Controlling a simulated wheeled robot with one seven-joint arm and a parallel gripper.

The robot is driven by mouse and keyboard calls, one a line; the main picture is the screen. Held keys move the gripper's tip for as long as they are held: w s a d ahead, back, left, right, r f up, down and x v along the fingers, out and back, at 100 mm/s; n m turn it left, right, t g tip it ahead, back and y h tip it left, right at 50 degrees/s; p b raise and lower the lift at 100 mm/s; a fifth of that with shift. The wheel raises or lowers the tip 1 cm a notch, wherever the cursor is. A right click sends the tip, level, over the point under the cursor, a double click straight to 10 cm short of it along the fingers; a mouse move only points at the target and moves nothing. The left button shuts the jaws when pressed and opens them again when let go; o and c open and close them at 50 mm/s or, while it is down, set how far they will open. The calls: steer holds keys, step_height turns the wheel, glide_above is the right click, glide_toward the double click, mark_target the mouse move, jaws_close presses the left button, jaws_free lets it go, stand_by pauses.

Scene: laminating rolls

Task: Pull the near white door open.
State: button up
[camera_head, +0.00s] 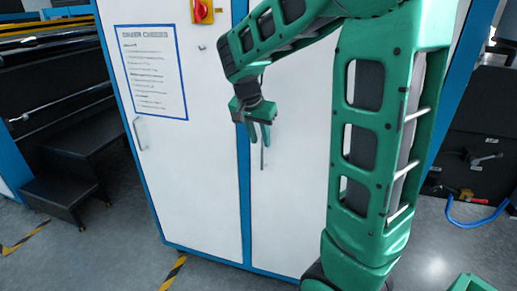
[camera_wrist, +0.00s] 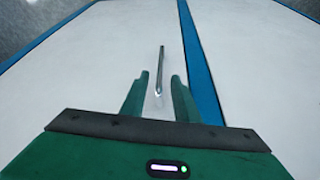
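The near white door (camera_head: 290,200) is the right-hand panel of a blue-framed cabinet and looks shut. Its thin upright bar handle (camera_head: 262,156) stands beside the blue centre post, partly hidden by my gripper. My green gripper (camera_head: 259,144) is in front of this door at the handle's upper part, fingers pointing down and apart. In the wrist view, the handle (camera_wrist: 161,68) runs from beyond the fingertips to a lower end between the two fingers of my gripper (camera_wrist: 160,80). A gap shows on both sides, and the gripper is open and empty. Whether the handle lies at finger depth is unclear.
A second white door (camera_head: 205,170) on the left carries a posted sheet (camera_head: 152,72) and its own handle (camera_head: 139,133). A red and yellow switch (camera_head: 202,11) sits above. Black steps (camera_head: 70,165) stand left. Grey floor lies in front.

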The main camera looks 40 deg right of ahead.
mark_target(262, 143)
steer(key=shift+x, duration=2.45)
jaws_close()
steer(key=shift+a, duration=0.3)
